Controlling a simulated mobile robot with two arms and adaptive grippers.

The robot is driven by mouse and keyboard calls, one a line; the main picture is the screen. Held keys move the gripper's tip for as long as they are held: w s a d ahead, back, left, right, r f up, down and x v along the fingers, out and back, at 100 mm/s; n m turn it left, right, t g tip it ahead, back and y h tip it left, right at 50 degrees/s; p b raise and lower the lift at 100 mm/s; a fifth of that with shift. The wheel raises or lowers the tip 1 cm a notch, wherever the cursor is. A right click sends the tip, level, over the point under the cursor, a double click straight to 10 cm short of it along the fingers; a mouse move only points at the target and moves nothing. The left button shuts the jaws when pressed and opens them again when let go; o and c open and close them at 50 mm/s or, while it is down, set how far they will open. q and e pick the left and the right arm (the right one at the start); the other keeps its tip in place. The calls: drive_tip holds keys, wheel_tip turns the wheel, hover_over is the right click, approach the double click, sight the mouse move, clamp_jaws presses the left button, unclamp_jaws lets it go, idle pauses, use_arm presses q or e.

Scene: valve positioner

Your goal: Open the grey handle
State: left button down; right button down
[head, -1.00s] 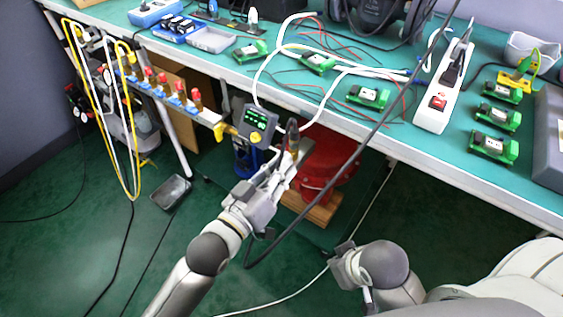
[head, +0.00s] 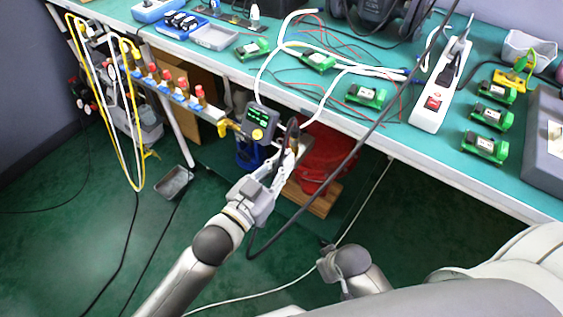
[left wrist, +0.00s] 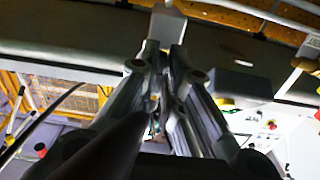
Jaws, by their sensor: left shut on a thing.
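The valve positioner (head: 257,121), a dark box with a lit green display and a yellow knob, sits at the end of the pipe by the bench's front edge. My left gripper (head: 284,160) is just below and to its right, with its fingers close together. In the left wrist view, a pale grey flat piece, which looks like the grey handle (left wrist: 166,25), shows at the tips of my left gripper (left wrist: 158,52). In the head view the fingers and a dark cable largely hide the handle. My right gripper (head: 329,264) is low at centre, apart from the valve; its fingers are unclear.
A pipe with several red-capped valves (head: 170,83) runs left of the positioner. A dark cable (head: 340,175) passes close to my left gripper. A red round object (head: 325,160) is under the green bench (head: 390,142). A grey tray (head: 174,183) lies on the floor.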

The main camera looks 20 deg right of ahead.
use_arm(q)
drive_tip(key=c, duration=1.6)
unclamp_jaws()
drive_tip(key=shift+o, duration=0.2)
drive_tip(key=v, duration=1.2)
